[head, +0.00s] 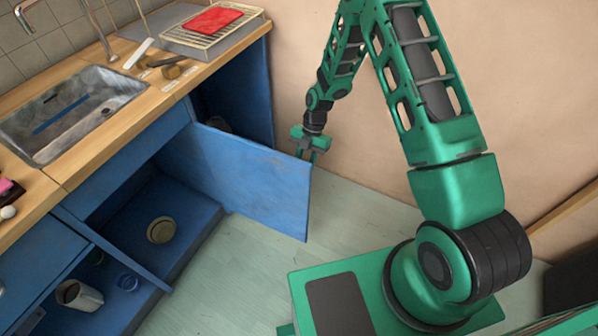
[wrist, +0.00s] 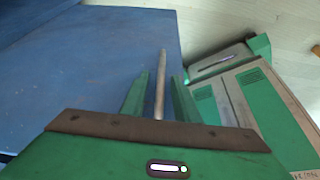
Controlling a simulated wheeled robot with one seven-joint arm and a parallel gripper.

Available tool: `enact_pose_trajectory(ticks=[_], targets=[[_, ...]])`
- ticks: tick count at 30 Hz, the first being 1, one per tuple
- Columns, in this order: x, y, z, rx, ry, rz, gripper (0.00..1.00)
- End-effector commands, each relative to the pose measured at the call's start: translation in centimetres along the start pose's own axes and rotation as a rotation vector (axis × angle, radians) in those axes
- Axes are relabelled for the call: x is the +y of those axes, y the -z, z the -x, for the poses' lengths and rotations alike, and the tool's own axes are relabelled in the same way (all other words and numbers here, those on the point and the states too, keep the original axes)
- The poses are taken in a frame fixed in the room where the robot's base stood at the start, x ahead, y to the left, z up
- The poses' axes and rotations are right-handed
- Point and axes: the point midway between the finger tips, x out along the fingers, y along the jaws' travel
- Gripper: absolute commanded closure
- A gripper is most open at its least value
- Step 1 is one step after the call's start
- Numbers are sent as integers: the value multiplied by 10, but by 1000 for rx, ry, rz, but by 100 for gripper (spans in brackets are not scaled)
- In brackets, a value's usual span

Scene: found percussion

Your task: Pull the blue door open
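The blue door (head: 245,185) stands swung out from the counter's cabinet, with the cabinet inside showing on both sides of it. My gripper (head: 313,150) is at the door's free upper edge in the head view. In the wrist view the door (wrist: 110,60) fills the left side, and a thin pale bar, its handle (wrist: 161,80), runs near its edge. My gripper (wrist: 160,85) has one finger on each side of the bar, with small gaps showing, so it looks open around the bar. Contact with the door cannot be made out.
The wooden counter (head: 140,105) holds a sink (head: 75,112), a rack with a red item (head: 212,20) and small tools. A bowl (head: 161,230) and a mug (head: 78,295) sit in the cabinet. Pale floor (head: 260,275) is clear before the door; a wall (head: 300,60) stands behind my arm.

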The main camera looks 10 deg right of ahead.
Motion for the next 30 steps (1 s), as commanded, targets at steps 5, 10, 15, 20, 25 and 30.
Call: enact_pose_trajectory(ticks=[5,10,15,20,25,30], targets=[[1,-1,28,-4,-4,0,72],[1,-2,60,-3,-3,-1,72],[1,-2,86,-2,-2,0,72],[1,-2,99,-1,-1,0,72],[1,-2,102,0,0,0,72],[1,-2,102,0,0,0,72]])
